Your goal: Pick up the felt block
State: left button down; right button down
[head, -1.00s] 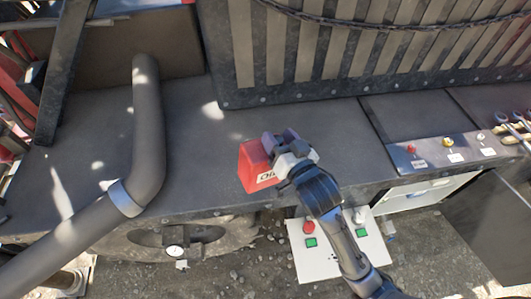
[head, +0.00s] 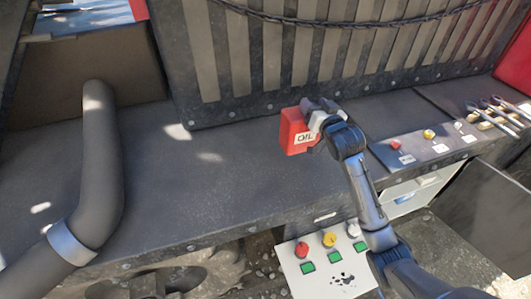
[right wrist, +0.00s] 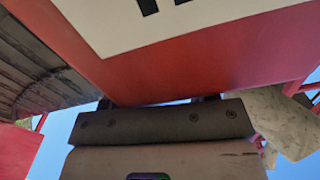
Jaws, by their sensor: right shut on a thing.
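A red can with a white label reading OIL (head: 298,132) is in the middle of the head view, in front of the slatted grate. My right gripper (head: 318,110) is shut on it, at its top right side. In the right wrist view the red can (right wrist: 200,60) and its white label fill the upper part, just beyond the gripper (right wrist: 155,110). The can appears to be held above the dark deck (head: 230,185); the gap under it is hard to judge. I cannot make out a felt block in either view. My left gripper is not in view.
A thick grey pipe (head: 100,150) with a metal collar stands at left. The slatted grate (head: 300,60) rises behind. A button panel (head: 425,145) and several tools (head: 495,113) lie right. A white control box (head: 325,270) is below the deck. The deck's middle is clear.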

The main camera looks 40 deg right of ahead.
jog(key=w+a+f+p, duration=0.1)
jog(key=w+a+f, duration=0.4)
jog(key=a+f, duration=0.4)
jog(key=shift+w+f, duration=0.4)
jog(key=shift+f, duration=0.1)
jog(key=shift+c, duration=2)
grip_release()
jog(key=shift+f, duration=0.15)
jog(key=v, duration=1.2)
jog(key=s+a+f+n+g+y, duration=0.2)
jog(key=s+a+f+g, duration=0.2)
jog(key=s+f, duration=0.5)
jog(key=s+a+f+n+g+y, duration=0.3)
jog(key=s+a+f+g, duration=0.2)
jog(key=s+a+f, duration=0.3)
jog(key=shift+s+f+n+b, duration=0.3)
jog(key=shift+s+f+b, duration=0.1)
jog(key=shift+s, duration=0.25)
jog(key=shift+o, duration=0.6)
jog(key=s+a+f+n+g+y, duration=0.1)
jog(key=s+a+g, duration=0.3)
jog(key=s, duration=0.6)
jog(key=shift+f+n, duration=0.7)
jog(key=shift+f, duration=0.15)
